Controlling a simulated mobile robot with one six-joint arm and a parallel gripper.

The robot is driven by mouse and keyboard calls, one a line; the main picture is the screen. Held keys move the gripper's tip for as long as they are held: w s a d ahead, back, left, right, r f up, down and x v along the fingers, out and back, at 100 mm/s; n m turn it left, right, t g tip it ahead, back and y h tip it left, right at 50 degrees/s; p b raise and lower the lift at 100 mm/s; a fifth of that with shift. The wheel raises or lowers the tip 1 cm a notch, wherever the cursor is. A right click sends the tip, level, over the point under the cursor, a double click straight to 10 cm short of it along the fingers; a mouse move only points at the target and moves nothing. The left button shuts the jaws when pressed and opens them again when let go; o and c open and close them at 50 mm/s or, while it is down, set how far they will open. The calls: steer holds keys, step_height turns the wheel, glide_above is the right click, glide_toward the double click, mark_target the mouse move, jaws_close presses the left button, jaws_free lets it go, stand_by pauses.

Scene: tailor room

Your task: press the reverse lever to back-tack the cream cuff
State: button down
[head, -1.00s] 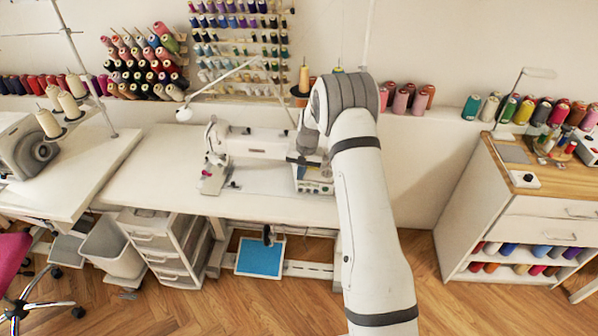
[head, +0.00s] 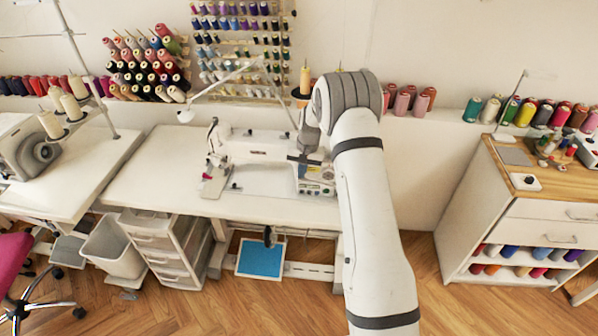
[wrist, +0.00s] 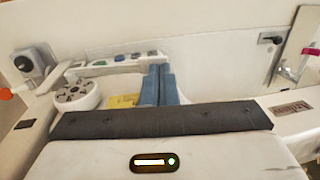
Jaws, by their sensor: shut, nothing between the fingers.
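The white sewing machine (head: 262,149) stands on the middle table. In the wrist view a small black lever (wrist: 270,38) sits on its pale body at upper right; it looks like the reverse lever. My gripper (wrist: 158,84) is shut and empty, its two blue fingers side by side. They are over the machine's body, left of the lever and apart from it in the picture. In the head view my gripper is mostly hidden by my arm at the machine's right end. I cannot pick out the cream cuff against the pale machine and table.
A white dial (wrist: 77,94) and a row of small coloured buttons (wrist: 120,58) are close to my fingers. A thin lamp arm (head: 222,82) reaches over the machine. Thread cones (head: 408,98) line the ledge behind. The table's front left (head: 150,180) is clear.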

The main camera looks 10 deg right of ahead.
mark_target(312, 181)
steer(key=s+d+r+b, duration=0.1)
steer(key=d+r, duration=0.2)
steer(key=r, duration=1)
steer(key=shift+d+r, duration=0.15)
steer(key=shift+r, duration=0.15)
steer(key=s+a+r+n+t+h, duration=0.1)
steer(key=s+a+r, duration=0.1)
steer(key=s+r, duration=0.65)
steer(key=s+a+r+n+t, duration=0.1)
steer(key=s+r, duration=0.4)
steer(key=s, duration=0.6)
steer(key=s+a+f+n+t, duration=0.1)
steer(key=s, duration=1.8)
steer(key=shift+s+f+n+h, duration=0.3)
steer(key=shift+s+f, duration=0.05)
steer(key=shift+a, duration=0.1)
